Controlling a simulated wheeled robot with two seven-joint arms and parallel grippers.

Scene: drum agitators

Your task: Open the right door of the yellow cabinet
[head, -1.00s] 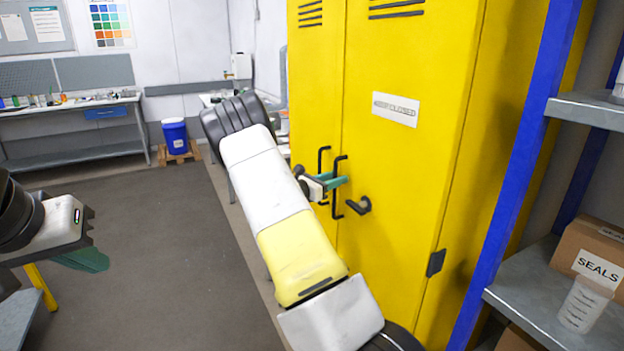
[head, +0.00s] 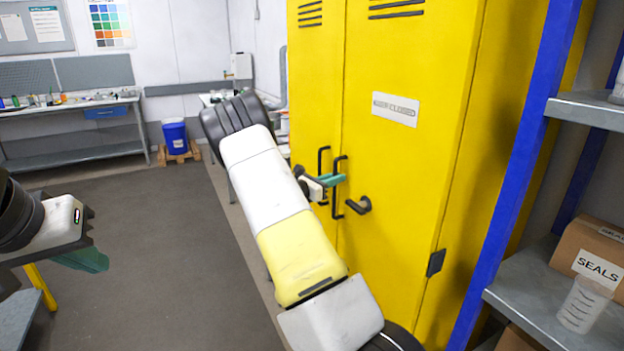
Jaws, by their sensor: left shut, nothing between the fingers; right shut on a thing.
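The yellow cabinet (head: 400,190) stands at the centre right, with two doors that look closed. The right door (head: 400,65) has a white label, a dark vertical bar handle (head: 337,205) and a black knob-like latch (head: 359,205). The left door (head: 315,80) has its own bar handle (head: 323,160). My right gripper (head: 338,180), with green fingers, is shut on the right door's bar handle; my arm hides part of the cabinet's lower left. My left gripper (head: 100,262) is shut and empty at the left, far from the cabinet.
A grey shelf with blue posts (head: 520,165) stands close on the right, holding a box labelled SEALS (head: 590,250) and a clear beaker (head: 585,303). A workbench (head: 75,105) and a blue bin (head: 175,135) are at the back. The floor (head: 150,220) between is clear.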

